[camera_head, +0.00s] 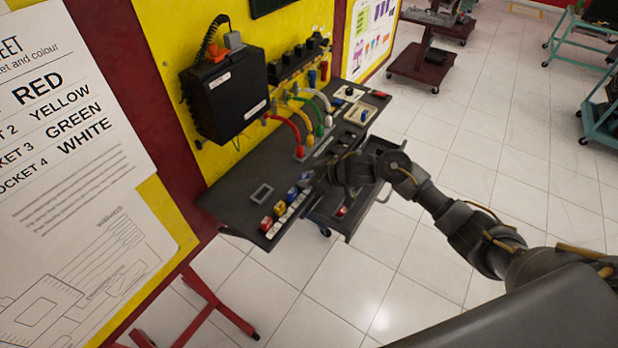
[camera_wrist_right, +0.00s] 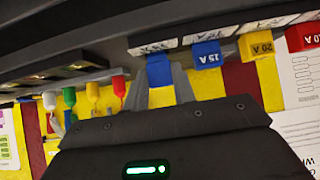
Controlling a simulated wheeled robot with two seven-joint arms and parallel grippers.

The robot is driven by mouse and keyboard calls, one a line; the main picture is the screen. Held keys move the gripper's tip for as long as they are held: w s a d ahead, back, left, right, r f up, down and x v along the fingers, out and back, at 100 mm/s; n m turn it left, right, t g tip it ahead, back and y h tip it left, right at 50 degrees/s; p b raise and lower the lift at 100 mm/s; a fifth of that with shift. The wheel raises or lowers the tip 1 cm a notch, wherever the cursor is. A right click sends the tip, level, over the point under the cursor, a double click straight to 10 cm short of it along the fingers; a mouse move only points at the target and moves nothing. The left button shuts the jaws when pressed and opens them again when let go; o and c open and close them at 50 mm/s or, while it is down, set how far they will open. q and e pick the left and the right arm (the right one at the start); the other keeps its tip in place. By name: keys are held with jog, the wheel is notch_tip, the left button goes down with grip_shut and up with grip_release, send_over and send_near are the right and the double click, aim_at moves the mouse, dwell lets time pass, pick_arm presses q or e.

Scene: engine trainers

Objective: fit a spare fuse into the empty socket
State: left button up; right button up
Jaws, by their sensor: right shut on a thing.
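My right gripper (camera_head: 313,182) reaches the front of the grey bench from the right. In the right wrist view its fingers (camera_wrist_right: 160,84) are shut on a blue fuse (camera_wrist_right: 159,70), which sits close against a white label block. A second blue fuse marked 15 A (camera_wrist_right: 207,55), a yellow fuse marked 20 A (camera_wrist_right: 257,46) and a red fuse (camera_wrist_right: 303,37) stand in a row beside it. In the head view the red fuse (camera_head: 266,223) and yellow fuse (camera_head: 280,208) show along the bench edge. I cannot make out the empty socket. My left gripper is out of view.
The grey bench (camera_head: 235,203) has a rectangular frame (camera_head: 262,193) set in its top. Coloured cables (camera_head: 293,127) and a black box (camera_head: 225,95) are behind. An open drawer (camera_head: 352,218) juts out below my right arm.

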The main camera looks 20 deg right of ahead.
jog(key=shift+f, duration=0.5)
jog(key=o, duration=0.7)
jog(key=shift+s+d+r+p, duration=0.2)
jog(key=shift+r+p, duration=0.25)
jog(key=shift+s+d+r+p, duration=0.15)
jog(key=shift+s+r+p, duration=0.05)
jog(key=shift+r+p, duration=0.25)
jog(key=p+v, duration=0.3)
jog(key=shift+s+r, duration=0.1)
jog(key=shift+r, duration=0.05)
